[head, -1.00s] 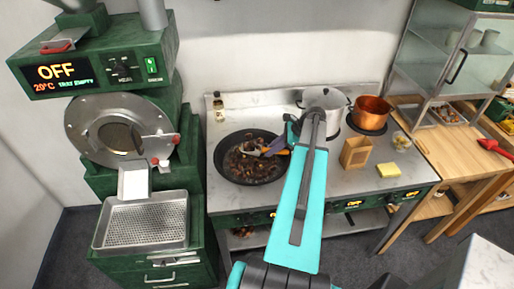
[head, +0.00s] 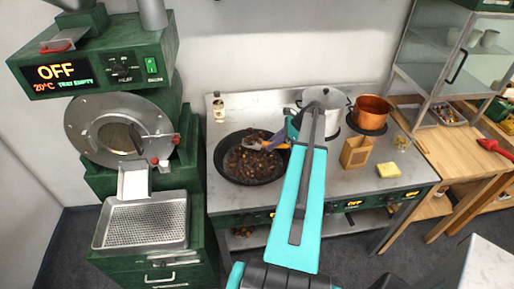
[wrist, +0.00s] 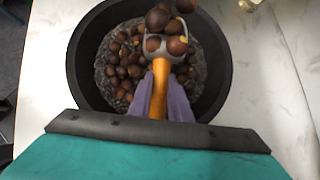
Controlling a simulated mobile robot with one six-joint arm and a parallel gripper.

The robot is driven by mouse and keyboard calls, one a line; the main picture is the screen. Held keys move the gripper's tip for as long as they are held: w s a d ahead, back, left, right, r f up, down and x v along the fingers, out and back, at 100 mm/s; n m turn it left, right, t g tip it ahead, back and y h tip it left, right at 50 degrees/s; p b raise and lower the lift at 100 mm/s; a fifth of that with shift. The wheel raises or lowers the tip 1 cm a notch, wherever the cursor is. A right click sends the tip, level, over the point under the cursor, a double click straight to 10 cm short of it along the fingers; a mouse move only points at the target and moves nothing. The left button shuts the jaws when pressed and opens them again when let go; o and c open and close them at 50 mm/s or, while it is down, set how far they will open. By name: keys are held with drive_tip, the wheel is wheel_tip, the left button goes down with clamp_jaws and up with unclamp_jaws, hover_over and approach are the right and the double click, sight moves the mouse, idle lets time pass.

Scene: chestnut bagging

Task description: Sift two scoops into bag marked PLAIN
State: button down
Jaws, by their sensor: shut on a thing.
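My gripper (head: 287,137) is shut on the orange handle of a scoop (wrist: 160,88). In the wrist view the purple fingers (wrist: 165,103) are on both sides of the handle. The scoop's grey head carries several brown chestnuts (wrist: 166,28) over the dark pan (wrist: 80,72). More chestnuts lie on dark grit in the pan, which also shows in the head view (head: 232,179). An open brown paper bag (head: 356,153) stands on the counter, right of my arm. I cannot read any mark on it.
A steel pot (head: 332,117) and a copper pot (head: 371,112) stand behind the bag. A yellow sponge (head: 390,170) and a small bowl (head: 402,140) are to its right. A green roaster (head: 125,130) with a perforated tray (head: 143,223) stands at left.

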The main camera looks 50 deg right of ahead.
drive_tip(key=s+a, duration=0.2)
drive_tip(key=a, duration=0.1)
drive_tip(key=shift+s+a, duration=0.2)
drive_tip(key=shift+s, duration=0.05)
idle(0.7)
